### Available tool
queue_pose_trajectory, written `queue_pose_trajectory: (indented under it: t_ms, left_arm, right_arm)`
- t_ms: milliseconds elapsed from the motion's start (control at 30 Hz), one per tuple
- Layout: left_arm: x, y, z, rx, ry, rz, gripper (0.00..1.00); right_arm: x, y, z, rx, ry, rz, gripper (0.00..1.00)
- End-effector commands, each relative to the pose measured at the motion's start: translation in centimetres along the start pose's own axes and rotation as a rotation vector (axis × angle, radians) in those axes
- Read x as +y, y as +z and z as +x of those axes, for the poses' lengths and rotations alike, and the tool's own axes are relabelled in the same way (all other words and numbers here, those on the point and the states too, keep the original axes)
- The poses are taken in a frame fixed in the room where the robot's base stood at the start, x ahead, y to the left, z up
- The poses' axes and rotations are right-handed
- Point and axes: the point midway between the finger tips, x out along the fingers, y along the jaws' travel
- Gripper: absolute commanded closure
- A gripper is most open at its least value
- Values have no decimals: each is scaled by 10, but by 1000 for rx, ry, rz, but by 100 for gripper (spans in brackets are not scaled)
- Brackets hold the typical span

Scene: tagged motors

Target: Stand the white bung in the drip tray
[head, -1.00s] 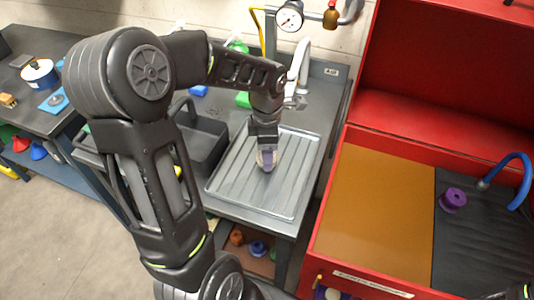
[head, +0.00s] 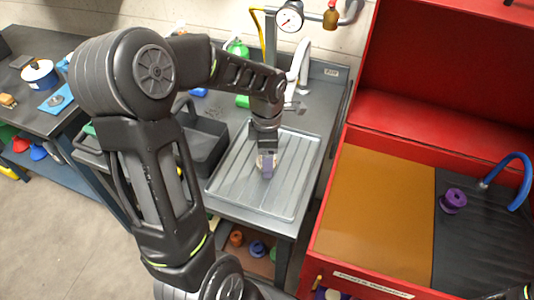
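The drip tray (head: 290,196) is a grey ribbed tray on the bench at the middle of the head view. My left gripper (head: 267,168) points down over the middle of the tray. A pale, whitish piece, which I take for the white bung (head: 259,161), shows beside the near finger. Most of it is hidden by that finger, and the gripper appears shut on it. It is low over the ribs; I cannot tell whether it touches them. My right gripper is out of view.
A red cabinet (head: 335,215) with a purple bung (head: 453,200) stands at right. Coloured bungs sit on the shelf below (head: 258,247). The tray's right side is clear.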

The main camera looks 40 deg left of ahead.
Motion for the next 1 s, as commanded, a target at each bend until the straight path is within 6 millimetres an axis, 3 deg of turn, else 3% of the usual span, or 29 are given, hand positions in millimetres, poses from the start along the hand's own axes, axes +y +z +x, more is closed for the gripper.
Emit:
queue_pose_trajectory:
  t_ms: [267,700,1000]
  left_arm:
    - [2,1,-19,-2,5,-1,28]
    - [1,0,-105,-2,4,0,28]
    - [0,0,-123,0,-1,1,28]
  right_arm:
    - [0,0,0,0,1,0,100]
    - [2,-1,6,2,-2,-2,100]
    - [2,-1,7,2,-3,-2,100]
